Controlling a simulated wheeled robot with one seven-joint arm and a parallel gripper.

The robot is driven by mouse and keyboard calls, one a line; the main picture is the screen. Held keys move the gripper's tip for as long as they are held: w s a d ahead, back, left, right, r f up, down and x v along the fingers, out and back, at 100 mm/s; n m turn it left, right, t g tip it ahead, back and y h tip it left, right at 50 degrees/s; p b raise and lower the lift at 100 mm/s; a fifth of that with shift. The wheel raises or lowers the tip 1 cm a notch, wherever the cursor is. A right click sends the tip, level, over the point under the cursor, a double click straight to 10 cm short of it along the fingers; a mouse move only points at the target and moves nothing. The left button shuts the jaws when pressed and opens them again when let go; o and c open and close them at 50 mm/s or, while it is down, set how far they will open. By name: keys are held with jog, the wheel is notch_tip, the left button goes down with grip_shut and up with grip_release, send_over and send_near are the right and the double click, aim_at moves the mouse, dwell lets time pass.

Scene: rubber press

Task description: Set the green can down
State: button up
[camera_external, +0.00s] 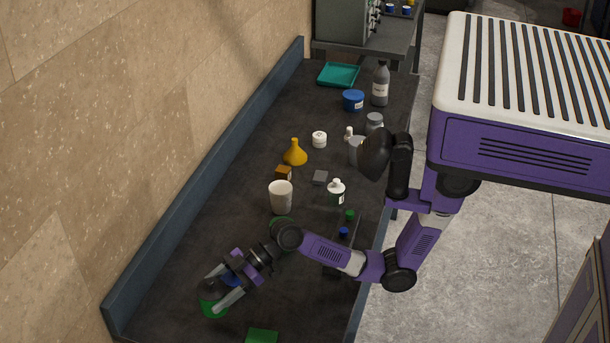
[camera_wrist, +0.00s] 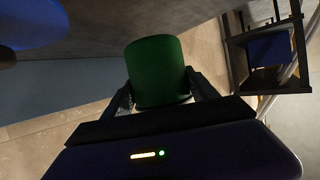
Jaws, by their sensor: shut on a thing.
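The green can (camera_external: 211,309) is at the near left end of the dark bench, partly hidden by my gripper (camera_external: 222,299). In the wrist view the green can (camera_wrist: 156,68) sits between my two fingers (camera_wrist: 160,97), which are shut on it, one on each side. I cannot tell from these views whether the can touches the bench top or is a little above it.
A blue object (camera_wrist: 30,22) is close by in the wrist view. A green block (camera_external: 262,336) lies at the near edge. A white cup (camera_external: 280,198), a yellow funnel (camera_external: 295,153) and a white bottle (camera_external: 336,193) stand farther back. A raised blue edge (camera_external: 205,185) runs along the wall.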

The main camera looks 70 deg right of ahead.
jog(key=shift+f, duration=2.3)
jog(key=shift+f, duration=0.2)
jog(key=o, duration=1.6)
jog(key=shift+o, duration=0.2)
jog(key=shift+r, duration=0.2)
jog(key=v, duration=1.2)
jog(key=shift+b, duration=0.45)
jog(key=shift+r, duration=0.1)
